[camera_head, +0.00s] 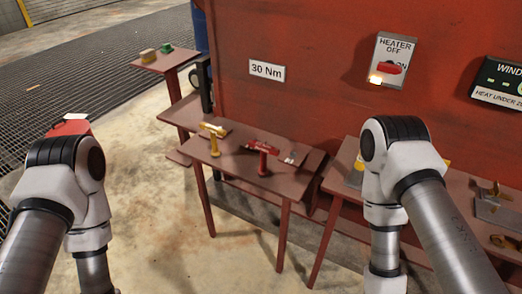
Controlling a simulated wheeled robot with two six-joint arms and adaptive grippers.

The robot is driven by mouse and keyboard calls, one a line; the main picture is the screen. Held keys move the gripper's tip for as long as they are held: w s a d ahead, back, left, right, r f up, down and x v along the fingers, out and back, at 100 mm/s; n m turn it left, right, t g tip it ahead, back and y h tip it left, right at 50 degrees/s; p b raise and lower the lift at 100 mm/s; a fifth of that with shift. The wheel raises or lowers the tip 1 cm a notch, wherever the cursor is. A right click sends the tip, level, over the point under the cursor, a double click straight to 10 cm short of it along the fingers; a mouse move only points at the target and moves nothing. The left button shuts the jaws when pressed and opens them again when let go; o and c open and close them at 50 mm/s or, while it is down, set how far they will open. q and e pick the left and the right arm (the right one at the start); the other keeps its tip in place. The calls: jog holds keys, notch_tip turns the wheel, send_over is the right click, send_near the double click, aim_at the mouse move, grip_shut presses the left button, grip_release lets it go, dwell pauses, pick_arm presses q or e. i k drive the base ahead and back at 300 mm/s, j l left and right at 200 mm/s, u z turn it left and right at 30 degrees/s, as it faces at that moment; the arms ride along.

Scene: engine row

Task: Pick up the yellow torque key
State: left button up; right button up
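The yellow torque key (213,139), a T-shaped tool, stands upright on the left part of a small brown table (225,160) against the red wall. A similar red T-shaped key (262,157) stands to its right on the same table. Both of my arms show at the left and right of the view, bent downward. Their grippers are below the picture edge and out of view. Neither arm touches the yellow key.
A "30 Nm" sign (267,71) and a heater switch (390,62) are on the red wall (325,60). A small stand (162,65) at the back left holds a tan and a green block. A right-hand table (460,190) holds metal parts. Concrete floor (160,220) is clear between my arms.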

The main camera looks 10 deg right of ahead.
aim_at(214, 130)
jog(key=i+l+u, duration=0.35)
jog(key=i+j+z, duration=0.25)
jog(key=i+j, duration=0.15)
jog(key=i+j+z, duration=0.3)
jog(key=j, duration=0.3)
